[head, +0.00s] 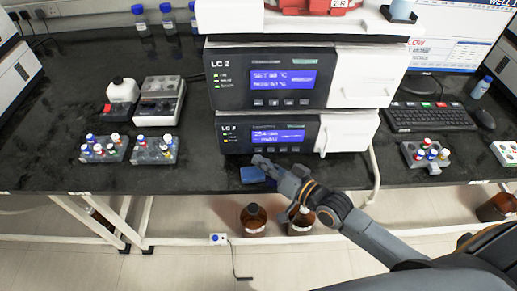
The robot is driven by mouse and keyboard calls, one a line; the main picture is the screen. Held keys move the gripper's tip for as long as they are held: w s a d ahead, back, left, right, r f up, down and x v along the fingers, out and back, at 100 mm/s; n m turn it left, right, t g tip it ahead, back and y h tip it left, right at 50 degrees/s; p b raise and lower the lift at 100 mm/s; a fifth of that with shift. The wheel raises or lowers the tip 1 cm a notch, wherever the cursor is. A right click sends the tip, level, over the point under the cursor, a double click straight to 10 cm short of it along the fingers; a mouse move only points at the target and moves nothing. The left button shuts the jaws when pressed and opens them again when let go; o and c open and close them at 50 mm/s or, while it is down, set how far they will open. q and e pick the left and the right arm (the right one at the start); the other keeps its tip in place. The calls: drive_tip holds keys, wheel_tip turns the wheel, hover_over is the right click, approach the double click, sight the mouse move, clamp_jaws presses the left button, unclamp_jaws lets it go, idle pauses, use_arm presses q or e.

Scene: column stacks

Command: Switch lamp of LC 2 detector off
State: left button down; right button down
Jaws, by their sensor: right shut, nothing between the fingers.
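Two dark-fronted modules labelled LC 2 are stacked on the bench. The upper module (269,62) has a blue display (281,80), small indicator lights at left, a row of buttons and a white right-hand part. The lower module (258,120) has a similar blue display (278,136) with buttons under it. Which one is the detector is too small to read. My right gripper (262,162) is shut and empty at the lower module's bottom front edge, below its buttons. Whether it touches the module I cannot tell. My left gripper is out of view.
Vial racks (104,149) stand at the left, near a grey bench device (159,101). Another vial rack (425,154), a keyboard (427,117) and a monitor (455,45) are at the right. A blue item (253,175) lies by my gripper. Brown bottles (254,218) stand below the bench.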

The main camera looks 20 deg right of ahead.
drive_tip(key=shift+s+a+r+p, duration=0.1)
drive_tip(key=shift+s+a+p, duration=0.15)
drive_tip(key=shift+s+p, duration=0.55)
drive_tip(key=shift+s+a+p, duration=0.25)
drive_tip(key=shift+s+p, duration=0.1)
drive_tip(key=shift+s, duration=0.7)
drive_tip(key=shift+s+a, duration=0.2)
drive_tip(key=shift+s, duration=0.35)
